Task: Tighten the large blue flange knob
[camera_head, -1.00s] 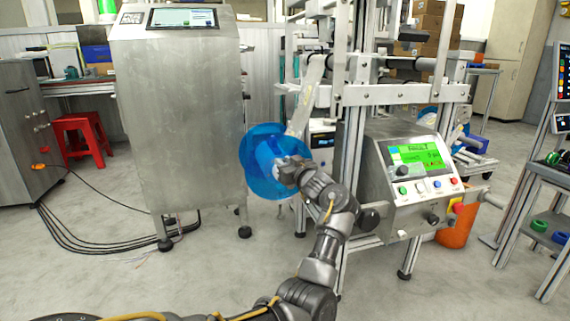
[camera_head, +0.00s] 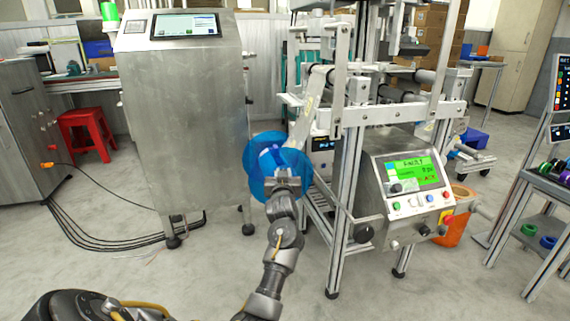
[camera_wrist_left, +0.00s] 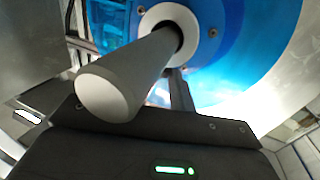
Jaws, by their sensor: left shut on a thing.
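The large blue flange (camera_head: 257,181) is a translucent blue disc on the left side of the metal frame, with its blue hub facing me. My left gripper (camera_head: 283,178) is at the front of this hub and hides part of it. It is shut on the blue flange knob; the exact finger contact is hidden. A grey shaft (camera_wrist_left: 132,76) with a pale round end sticks out towards the camera. My right gripper is not in view.
A control box with a green screen (camera_head: 411,172) and black knobs stands right of my left arm. A steel cabinet (camera_head: 190,120) stands to the left. A white film strip (camera_head: 306,118) runs up from the flange into the frame (camera_head: 345,190). Floor in front is clear.

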